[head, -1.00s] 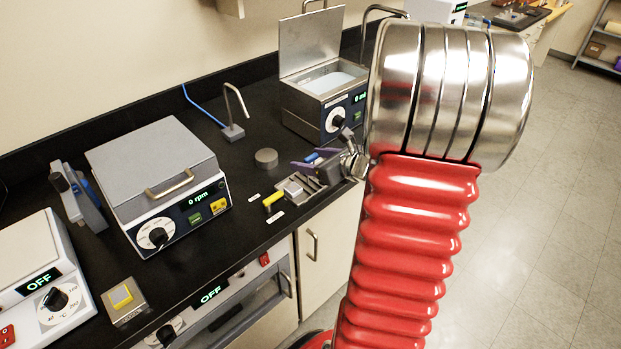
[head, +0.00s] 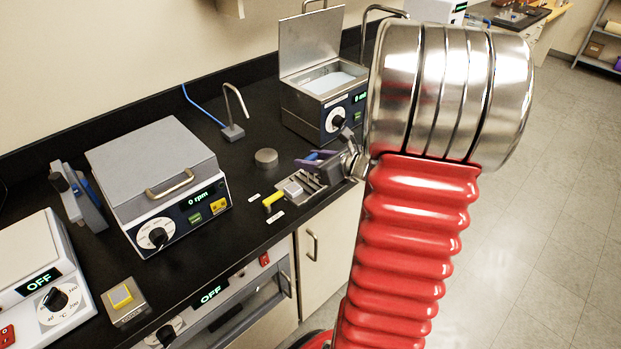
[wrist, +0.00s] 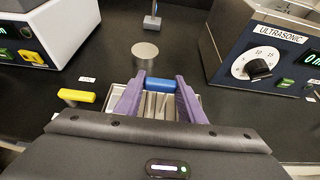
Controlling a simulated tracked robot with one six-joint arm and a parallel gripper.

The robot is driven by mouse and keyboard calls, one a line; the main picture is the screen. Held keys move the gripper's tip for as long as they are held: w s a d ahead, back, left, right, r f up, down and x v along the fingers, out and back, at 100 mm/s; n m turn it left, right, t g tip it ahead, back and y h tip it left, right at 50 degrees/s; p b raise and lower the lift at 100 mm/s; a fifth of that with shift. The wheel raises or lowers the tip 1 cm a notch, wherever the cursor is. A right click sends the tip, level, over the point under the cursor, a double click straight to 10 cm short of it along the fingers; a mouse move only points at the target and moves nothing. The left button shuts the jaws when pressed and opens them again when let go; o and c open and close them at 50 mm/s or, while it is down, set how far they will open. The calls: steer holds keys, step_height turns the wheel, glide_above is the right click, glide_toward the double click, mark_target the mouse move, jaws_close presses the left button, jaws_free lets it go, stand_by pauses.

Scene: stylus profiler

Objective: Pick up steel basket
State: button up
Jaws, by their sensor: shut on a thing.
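The steel basket (wrist: 154,106) appears to be the slotted metal piece between the purple fingers in the wrist view, with a blue bar (wrist: 161,84) at its far end. My gripper (wrist: 158,92) is shut on it, one finger on each side. In the head view my gripper (head: 316,160) is over the bench's front edge, and slotted metal (head: 310,180) shows beside and below it. The jaws hide much of the basket there. I cannot tell whether it is clear of the bench top.
A yellow-handled item (head: 273,199) lies to the left. A grey metal disc (head: 266,158) sits behind. The ultrasonic bath (head: 325,100), lid open, stands beyond on the right. A closed rpm machine (head: 160,180) stands left.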

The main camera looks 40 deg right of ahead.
jaws_close()
steer(key=shift+r, duration=0.1)
step_height(320, 180, up, 10)
steer(key=shift+f, duration=0.1)
stand_by(0.4)
stand_by(0.4)
steer(key=shift+o, duration=2.4)
jaws_free()
jaws_close()
